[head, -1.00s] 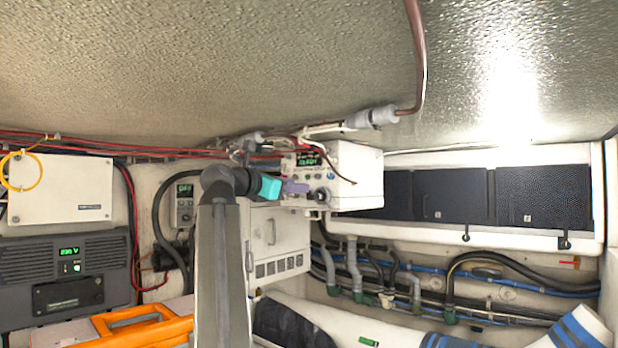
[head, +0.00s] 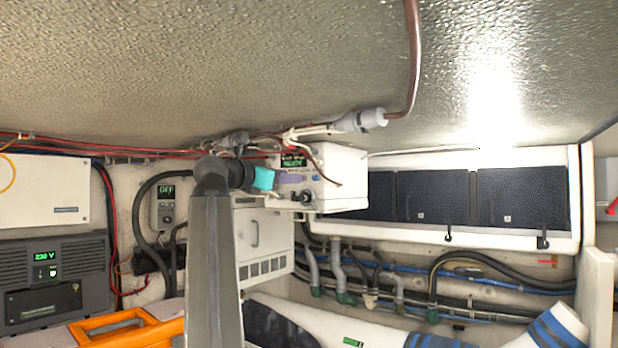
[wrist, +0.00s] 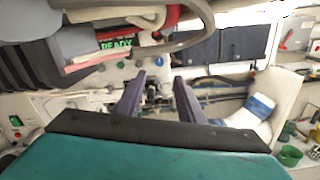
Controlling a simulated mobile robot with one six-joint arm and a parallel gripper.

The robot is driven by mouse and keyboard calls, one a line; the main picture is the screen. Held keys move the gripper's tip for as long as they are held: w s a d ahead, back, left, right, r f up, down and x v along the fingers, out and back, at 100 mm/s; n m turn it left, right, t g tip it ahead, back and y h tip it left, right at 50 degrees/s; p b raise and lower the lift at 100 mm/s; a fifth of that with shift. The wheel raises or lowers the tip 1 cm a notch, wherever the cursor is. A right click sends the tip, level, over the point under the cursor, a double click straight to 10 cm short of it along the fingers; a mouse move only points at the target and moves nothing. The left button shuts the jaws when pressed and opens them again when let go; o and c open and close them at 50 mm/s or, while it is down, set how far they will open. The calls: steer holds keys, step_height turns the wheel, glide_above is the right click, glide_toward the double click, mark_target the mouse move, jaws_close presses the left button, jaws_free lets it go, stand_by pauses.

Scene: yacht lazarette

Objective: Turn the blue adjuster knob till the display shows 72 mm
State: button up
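A white box (head: 345,165) hangs under the ceiling, with a control panel on its left-hand face. Its small display (head: 292,161) is lit green; in the wrist view the display (wrist: 116,42) reads READY, and I can read no mm figure. A small blue round part (head: 316,178) sits on the panel, and a dark knob (head: 306,196) sits below it.
Cables and a grey connector (head: 360,121) hang close above the box. A white cabinet (head: 265,240) stands below. A grey unit (head: 55,275) showing 230 V and a small controller (head: 166,205) reading OFF are at left. Hoses (head: 400,285) run below right.

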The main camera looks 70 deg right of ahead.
mark_target(315, 177)
steer(key=p+x, duration=0.3)
steer(key=x, duration=0.8)
steer(key=shift+s+d, duration=0.1)
steer(key=shift+d, duration=0.15)
jaws_close()
